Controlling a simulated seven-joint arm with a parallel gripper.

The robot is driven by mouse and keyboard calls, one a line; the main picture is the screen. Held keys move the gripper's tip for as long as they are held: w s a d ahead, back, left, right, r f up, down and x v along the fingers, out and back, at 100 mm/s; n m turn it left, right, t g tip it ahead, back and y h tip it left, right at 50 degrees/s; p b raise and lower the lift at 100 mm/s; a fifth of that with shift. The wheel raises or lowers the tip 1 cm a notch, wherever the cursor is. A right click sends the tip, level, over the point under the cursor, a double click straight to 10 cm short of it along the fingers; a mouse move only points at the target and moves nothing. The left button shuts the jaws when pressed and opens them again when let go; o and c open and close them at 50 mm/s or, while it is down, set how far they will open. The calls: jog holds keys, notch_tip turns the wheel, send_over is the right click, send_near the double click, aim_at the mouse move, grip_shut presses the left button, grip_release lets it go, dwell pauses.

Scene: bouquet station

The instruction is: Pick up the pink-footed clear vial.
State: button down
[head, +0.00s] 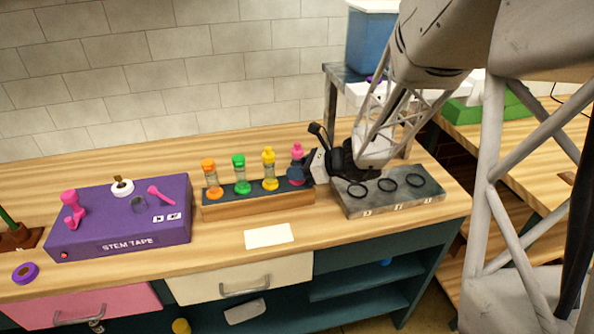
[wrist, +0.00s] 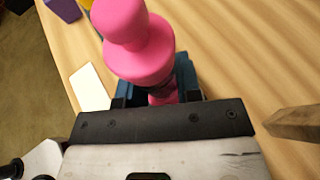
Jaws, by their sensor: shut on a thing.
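The pink-footed vial shows its pink cap (head: 297,150) at the right end of the wooden rack (head: 259,205), in line with the other vials' caps. Its pink top (wrist: 138,42) fills the upper middle of the wrist view. My gripper (head: 299,175) reaches in from the right and is shut on this vial below the cap. The gripper hides the vial's body and foot in the head view, so I cannot tell whether the foot touches the rack. In the wrist view my gripper (wrist: 163,94) shows dark and teal fingers around the vial.
Orange (head: 212,180), green (head: 241,174) and yellow (head: 269,169) vials stand upright in the rack to the left. A grey block (head: 385,203) with three black rings is at right. A purple stem-tape box (head: 120,215) is at left. A white card (head: 269,236) lies in front.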

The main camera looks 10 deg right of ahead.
aim_at(297, 159)
jog(key=shift+r, duration=1.5)
jog(key=shift+s+r, duration=0.2)
jog(key=shift+r, duration=0.05)
jog(key=s+r, duration=0.1)
jog(key=s, duration=1.4)
jog(key=shift+s+d+r, duration=0.15)
jog(key=shift+s+d, duration=0.05)
jog(key=shift+s, duration=0.05)
jog(key=shift+w, duration=0.1)
